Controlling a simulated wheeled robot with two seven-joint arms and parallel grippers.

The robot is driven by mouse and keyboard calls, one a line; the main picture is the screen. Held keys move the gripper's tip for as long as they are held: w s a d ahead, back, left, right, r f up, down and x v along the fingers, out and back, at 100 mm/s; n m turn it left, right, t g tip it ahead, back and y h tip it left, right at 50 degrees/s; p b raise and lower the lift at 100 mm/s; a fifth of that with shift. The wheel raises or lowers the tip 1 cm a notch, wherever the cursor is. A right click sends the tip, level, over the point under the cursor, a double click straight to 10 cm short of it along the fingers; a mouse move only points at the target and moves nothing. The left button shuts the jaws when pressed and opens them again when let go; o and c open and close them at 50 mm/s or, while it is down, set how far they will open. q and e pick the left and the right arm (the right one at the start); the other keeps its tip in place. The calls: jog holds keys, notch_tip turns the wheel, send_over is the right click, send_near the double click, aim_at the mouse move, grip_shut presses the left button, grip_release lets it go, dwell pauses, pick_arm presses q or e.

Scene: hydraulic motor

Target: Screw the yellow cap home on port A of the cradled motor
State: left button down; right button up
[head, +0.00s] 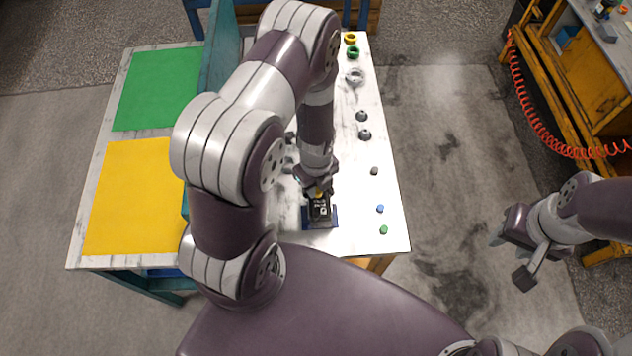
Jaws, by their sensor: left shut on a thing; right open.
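The motor (320,209), a small dark block with pale markings, sits in a blue cradle (333,218) near the front of the white table. My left gripper (317,189) points down over the top of the motor. It is shut on the yellow cap (319,194), of which only a small patch shows between the fingers. The cap is at or just above the motor's top; I cannot tell whether it touches port A, which is hidden. My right gripper (511,258) is open and empty, over the floor to the right of the table.
Yellow (351,38) and green (354,53) rings lie at the back of the table (395,225). Several small grey parts and blue (380,209) and green (383,230) caps lie along its right side.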

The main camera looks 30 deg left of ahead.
pick_arm(q)
jog(key=shift+f, duration=0.1)
jog(key=shift+w+a, duration=0.1)
jog(key=shift+a, duration=0.15)
dwell(0.6)
jog(key=shift+f, duration=0.15)
jog(key=shift+f, duration=0.25)
jog(key=m, duration=0.4)
jog(key=shift+d, duration=0.1)
jog(key=shift+f+m, duration=0.1)
jog(key=shift+m, duration=0.7)
